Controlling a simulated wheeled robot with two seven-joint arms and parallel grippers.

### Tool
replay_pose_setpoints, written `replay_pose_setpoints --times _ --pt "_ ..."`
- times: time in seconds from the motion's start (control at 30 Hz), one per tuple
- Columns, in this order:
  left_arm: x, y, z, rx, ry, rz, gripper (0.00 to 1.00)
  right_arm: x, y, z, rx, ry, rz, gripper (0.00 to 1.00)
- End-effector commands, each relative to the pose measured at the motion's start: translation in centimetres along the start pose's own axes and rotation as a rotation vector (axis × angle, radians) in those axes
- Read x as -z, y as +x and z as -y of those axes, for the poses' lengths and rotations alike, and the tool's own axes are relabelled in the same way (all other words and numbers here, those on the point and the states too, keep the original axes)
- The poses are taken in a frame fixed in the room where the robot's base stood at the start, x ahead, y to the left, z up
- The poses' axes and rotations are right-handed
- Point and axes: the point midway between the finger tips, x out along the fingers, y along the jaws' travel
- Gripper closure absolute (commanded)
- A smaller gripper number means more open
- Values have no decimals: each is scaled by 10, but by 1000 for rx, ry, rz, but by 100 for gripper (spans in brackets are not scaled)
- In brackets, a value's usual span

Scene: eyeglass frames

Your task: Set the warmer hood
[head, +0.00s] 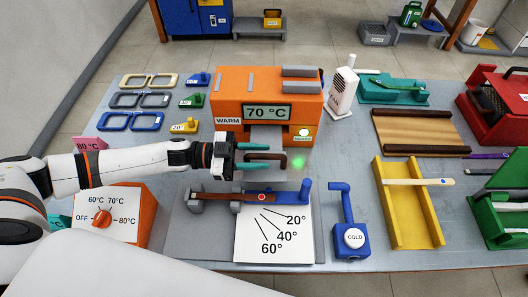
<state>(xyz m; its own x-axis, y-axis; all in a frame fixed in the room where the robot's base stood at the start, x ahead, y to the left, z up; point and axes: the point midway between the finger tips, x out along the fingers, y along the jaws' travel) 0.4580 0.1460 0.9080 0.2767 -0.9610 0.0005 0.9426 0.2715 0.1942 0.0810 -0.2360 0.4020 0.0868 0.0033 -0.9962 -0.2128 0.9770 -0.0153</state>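The orange warmer (232,84) stands at the back middle of the table, with a display reading 70 °C and a "WARM" label. A grey plate (266,137) shows at its front opening. A dark brown handle-like bar (283,161) lies in front of the warmer. My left gripper (268,158) reaches in from the left, low in front of the warmer. Its two teal fingers are apart, one behind the other, at the brown bar. I cannot tell whether they touch it. Which part is the hood is not clear. My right gripper is not in view.
A dial box (110,212) stands front left. An angle board (270,237) with a blue and brown arm lies in front of the gripper. A blue COLD device (350,240), yellow tray (405,205) and white fan (343,88) stand right. Eyeglass frames (133,121) lie back left.

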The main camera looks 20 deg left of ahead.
Motion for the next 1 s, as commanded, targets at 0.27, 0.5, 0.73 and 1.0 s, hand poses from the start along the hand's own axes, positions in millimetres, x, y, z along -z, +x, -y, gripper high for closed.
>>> replay_pose_setpoints --times 0.27,0.5,0.73,1.0 --pt "0 17 0 0 2 -1 64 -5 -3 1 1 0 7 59" --pt "0 17 0 0 1 -1 67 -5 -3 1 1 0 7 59" --pt "0 17 0 0 1 -1 100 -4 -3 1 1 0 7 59" --pt "4 18 -10 -1 6 0 100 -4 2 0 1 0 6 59"
